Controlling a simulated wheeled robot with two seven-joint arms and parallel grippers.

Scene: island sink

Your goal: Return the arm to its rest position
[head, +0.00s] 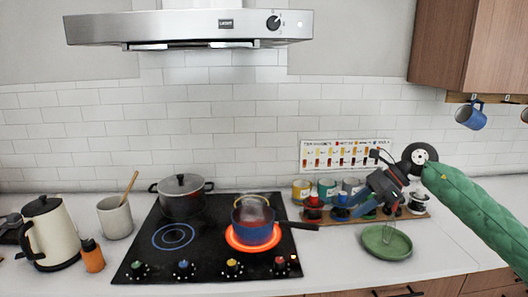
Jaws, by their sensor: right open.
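My right arm comes in from the right in a green padded sleeve. My right gripper (362,206) is open above the spice rack, its fingers pointing down and to the left. It partly hides the jars behind it, and I cannot tell whether it touches any of them. My left gripper is not in view.
A blue pot (256,233) steams on a glowing red burner, its handle pointing right. A lidded grey pot (182,197) stands behind left on the black cooktop (205,256). A green dish (387,243) lies below my gripper. A kettle (50,233) stands left. Blue mug (472,116) hangs right.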

